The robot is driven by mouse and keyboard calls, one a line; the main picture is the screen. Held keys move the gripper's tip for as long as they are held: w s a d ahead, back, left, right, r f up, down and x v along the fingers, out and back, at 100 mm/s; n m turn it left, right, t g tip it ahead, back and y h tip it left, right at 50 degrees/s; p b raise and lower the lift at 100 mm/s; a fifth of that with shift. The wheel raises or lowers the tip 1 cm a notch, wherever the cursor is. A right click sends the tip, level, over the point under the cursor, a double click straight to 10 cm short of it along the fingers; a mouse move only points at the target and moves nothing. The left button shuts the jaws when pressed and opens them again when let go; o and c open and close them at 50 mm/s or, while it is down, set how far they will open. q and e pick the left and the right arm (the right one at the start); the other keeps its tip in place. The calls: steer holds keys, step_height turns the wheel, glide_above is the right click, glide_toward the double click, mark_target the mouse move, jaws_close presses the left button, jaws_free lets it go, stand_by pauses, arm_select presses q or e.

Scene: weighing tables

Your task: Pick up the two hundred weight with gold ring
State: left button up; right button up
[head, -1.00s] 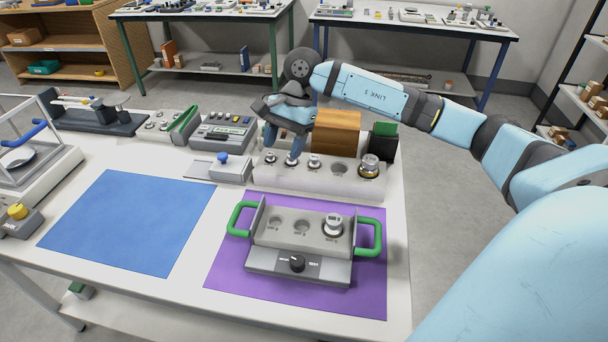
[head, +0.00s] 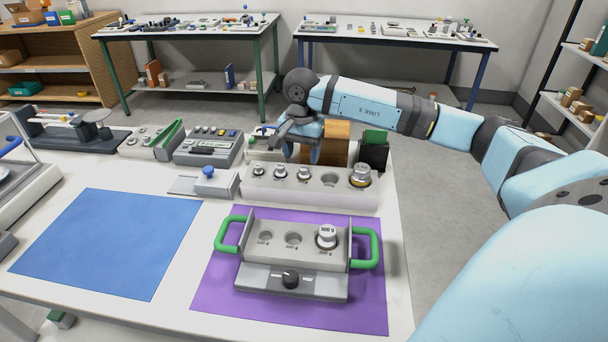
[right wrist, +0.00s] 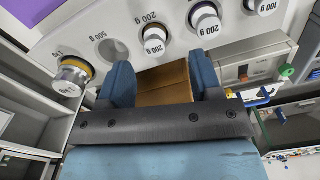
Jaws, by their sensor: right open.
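The grey weight rack (head: 262,186) holds a row of silver weights. Two 200 g weights stand side by side, one further left (head: 281,171) and one further right (head: 304,173). In the right wrist view they are the right 200 g weight (right wrist: 205,20) and the left 200 g weight (right wrist: 154,40). My right gripper (head: 302,152) is open and empty, behind and above the rack. In the right wrist view its blue fingers (right wrist: 162,76) frame the left 200 g weight, apart from it. My left gripper is out of view.
A 100 g weight (right wrist: 265,5) and a large gold-ringed weight (head: 361,175) share the rack with an empty 500 g hole (head: 330,180). The green-handled carrier (head: 260,278) with a 500 g weight (head: 326,237) is in front.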

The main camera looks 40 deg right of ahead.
mark_target(304, 167)
steer(key=f, duration=0.4)
steer(key=shift+s+d+b, duration=0.15)
steer(key=shift+s+b, duration=0.15)
steer(key=shift+s, duration=0.05)
steer(key=shift+f, duration=0.45)
steer(key=shift+c, duration=0.4)
jaws_close()
steer(key=shift+w+r, duration=0.1)
steer(key=shift+r, duration=0.15)
